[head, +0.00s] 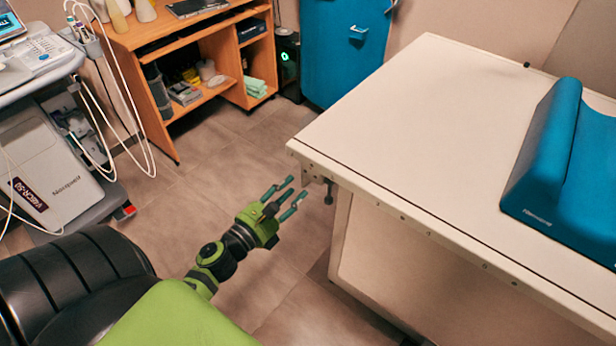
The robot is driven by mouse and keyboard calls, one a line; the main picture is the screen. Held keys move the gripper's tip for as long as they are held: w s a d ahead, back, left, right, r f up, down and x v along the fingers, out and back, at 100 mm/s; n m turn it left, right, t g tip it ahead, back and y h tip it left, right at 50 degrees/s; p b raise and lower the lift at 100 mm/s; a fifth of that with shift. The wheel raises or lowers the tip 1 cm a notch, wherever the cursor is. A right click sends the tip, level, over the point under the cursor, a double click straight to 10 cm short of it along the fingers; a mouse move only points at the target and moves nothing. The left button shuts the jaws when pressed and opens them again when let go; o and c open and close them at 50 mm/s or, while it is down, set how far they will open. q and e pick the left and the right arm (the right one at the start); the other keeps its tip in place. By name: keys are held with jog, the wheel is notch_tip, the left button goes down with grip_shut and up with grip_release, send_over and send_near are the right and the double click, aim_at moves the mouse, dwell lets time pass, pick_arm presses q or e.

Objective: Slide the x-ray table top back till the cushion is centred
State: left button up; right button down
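The x-ray table top (420,130) is a long white slab with a corner near the middle of the head view. A blue cushion (545,150) lies on it at the right, partly cut off by the picture edge. My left gripper (291,200) is beside the table's near left corner, apart from it, with its teal fingers spread and nothing between them. A small dark knob or bracket (329,192) hangs under the table edge, to the right of the fingers. My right gripper does not show.
An ultrasound machine (45,160) stands at the left. A wooden shelf desk (170,45) and a blue cabinet (340,50) stand at the back. Tiled floor (215,150) lies clear between the desk and the table.

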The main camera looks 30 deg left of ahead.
aim_at(308, 175)
pick_arm(q)
jog(key=w, duration=0.4)
jog(key=w+p, duration=0.1)
jog(key=w, duration=0.2)
jog(key=shift+d, duration=0.25)
jog(key=shift+s, duration=0.1)
grip_shut()
